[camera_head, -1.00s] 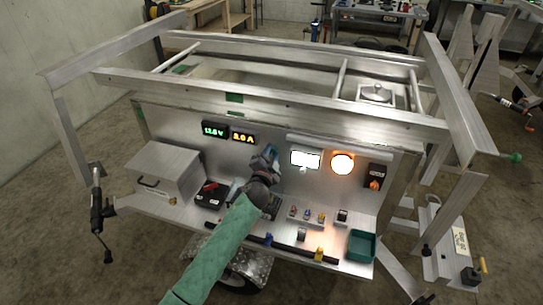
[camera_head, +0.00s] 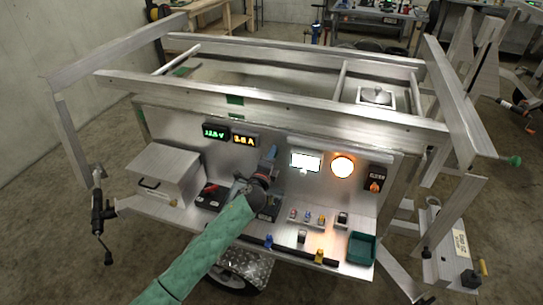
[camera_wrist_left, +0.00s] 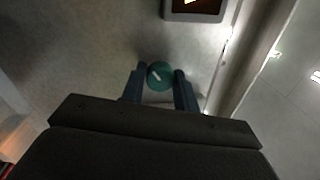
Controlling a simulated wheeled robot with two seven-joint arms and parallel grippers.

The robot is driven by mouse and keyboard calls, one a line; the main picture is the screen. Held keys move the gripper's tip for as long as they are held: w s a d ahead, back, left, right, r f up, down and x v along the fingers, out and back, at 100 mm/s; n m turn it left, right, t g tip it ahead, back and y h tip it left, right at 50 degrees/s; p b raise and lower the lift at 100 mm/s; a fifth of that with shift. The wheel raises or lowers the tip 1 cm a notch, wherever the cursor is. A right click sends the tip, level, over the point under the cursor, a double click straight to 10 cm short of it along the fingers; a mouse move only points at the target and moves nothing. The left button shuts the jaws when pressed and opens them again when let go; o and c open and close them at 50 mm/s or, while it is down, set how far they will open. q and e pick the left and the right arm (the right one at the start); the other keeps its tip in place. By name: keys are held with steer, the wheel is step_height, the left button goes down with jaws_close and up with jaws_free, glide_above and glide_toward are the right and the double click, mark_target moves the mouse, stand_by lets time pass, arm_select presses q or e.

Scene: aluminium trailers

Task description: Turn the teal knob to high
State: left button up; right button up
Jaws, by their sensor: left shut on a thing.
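The teal knob (camera_wrist_left: 160,75), round with a pale pointer mark, shows in the left wrist view on the metal panel. The two fingers of my left gripper (camera_wrist_left: 159,88) stand on either side of it, shut on it. The pointer mark slants in that view; I cannot read any setting label beside it. In the head view my left gripper (camera_head: 269,162) is at the upright panel, below and right of the amber display (camera_head: 243,141), and it hides the knob. My right gripper is in neither view.
A white lit screen (camera_head: 305,161) and a round orange lamp (camera_head: 342,166) are right of my gripper. A metal box (camera_head: 164,172) sits left on the shelf, a green tray (camera_head: 361,247) right. The trailer's top rail (camera_head: 270,115) runs above the panel.

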arm_select(q)
steer(key=shift+m, duration=0.4)
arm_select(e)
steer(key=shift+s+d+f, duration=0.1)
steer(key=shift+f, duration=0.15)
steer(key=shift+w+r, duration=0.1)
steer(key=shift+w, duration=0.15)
arm_select(q)
steer(key=o, duration=1)
steer(key=shift+c, duration=0.2)
steer(key=b+v, duration=0.2)
steer(key=v, duration=0.5)
steer(key=shift+s, duration=0.4)
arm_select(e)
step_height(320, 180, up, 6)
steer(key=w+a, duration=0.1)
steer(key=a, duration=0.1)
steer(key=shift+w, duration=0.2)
arm_select(q)
steer(key=shift+a, duration=0.2)
